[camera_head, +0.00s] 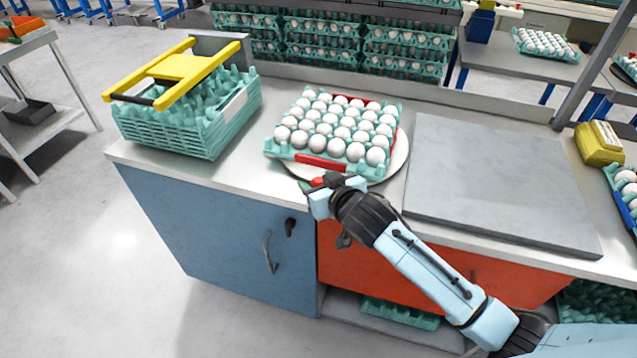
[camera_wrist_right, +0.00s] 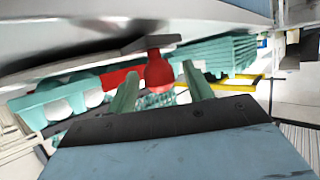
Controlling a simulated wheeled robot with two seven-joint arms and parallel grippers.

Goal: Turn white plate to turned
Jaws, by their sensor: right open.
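The round white plate (camera_head: 399,158) lies on the worktop, mostly hidden under a teal egg tray (camera_head: 283,151) full of white eggs. The tray has red strips on its near and far sides, and the plate's rim shows at right and front. My right gripper (camera_head: 318,186) is at the plate's front edge. In the right wrist view its open fingers (camera_wrist_right: 160,80) stand on either side of a red knob (camera_wrist_right: 158,73), with gaps visible. The knob's attachment to the plate is not clear. My left gripper is not in view.
A stack of teal trays (camera_head: 190,128) with a yellow frame (camera_head: 183,69) stands left on the worktop. A grey slab (camera_head: 490,180) lies to the right, and a yellow box (camera_head: 597,143) sits beyond it. Stacked egg trays (camera_head: 335,45) stand behind.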

